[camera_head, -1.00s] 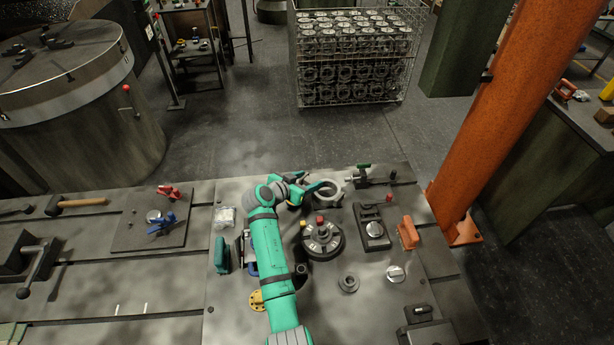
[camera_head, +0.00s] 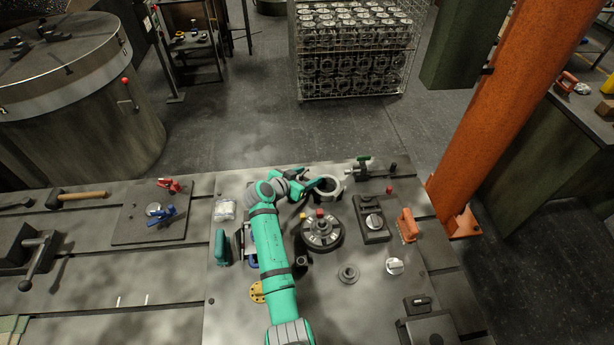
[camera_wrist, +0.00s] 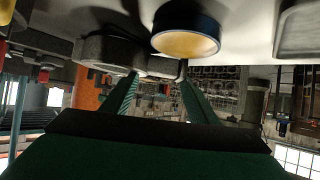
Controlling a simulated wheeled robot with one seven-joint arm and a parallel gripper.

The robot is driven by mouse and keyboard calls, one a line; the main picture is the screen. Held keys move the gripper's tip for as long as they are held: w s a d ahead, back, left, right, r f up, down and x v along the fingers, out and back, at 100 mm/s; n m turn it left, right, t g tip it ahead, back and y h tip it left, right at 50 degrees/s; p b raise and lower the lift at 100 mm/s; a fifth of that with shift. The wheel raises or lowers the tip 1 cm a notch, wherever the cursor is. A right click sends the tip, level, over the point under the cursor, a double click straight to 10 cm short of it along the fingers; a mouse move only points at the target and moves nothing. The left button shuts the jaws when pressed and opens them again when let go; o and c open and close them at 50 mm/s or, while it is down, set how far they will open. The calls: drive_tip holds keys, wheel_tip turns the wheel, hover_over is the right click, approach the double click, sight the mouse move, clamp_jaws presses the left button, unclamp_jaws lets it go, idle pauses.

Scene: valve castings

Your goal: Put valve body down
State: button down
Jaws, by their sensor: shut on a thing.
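The valve body (camera_head: 329,193) is a grey, ring-shaped casting near the far edge of the bench, just left of the green-handled clamp. My gripper (camera_head: 314,188) reaches it from the left and is shut on it. In the wrist view, which looks upside down, the two green fingers of my gripper (camera_wrist: 158,82) close on a narrow part of the grey valve body (camera_wrist: 105,51). The valve body looks to be at or very close to the bench top; I cannot tell whether it touches. My fingers hide part of it.
A green-handled clamp (camera_head: 363,170) stands to the right of the valve body. A dark round fixture (camera_head: 322,236) with red and yellow knobs is nearer. A dark block (camera_head: 371,228) and an orange handle (camera_head: 407,226) lie to the right. An orange post (camera_head: 505,110) rises beyond the bench.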

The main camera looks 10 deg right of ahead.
drive_tip(key=shift+w, duration=0.1)
drive_tip(key=c, duration=0.6)
unclamp_jaws()
drive_tip(key=shift+c, duration=0.2)
drive_tip(key=shift+s+f, duration=0.2)
drive_tip(key=shift+f, duration=0.1)
drive_tip(key=v, duration=1.1)
drive_tip(key=shift+w+d+r, duration=0.1)
drive_tip(key=shift+w+r, duration=0.05)
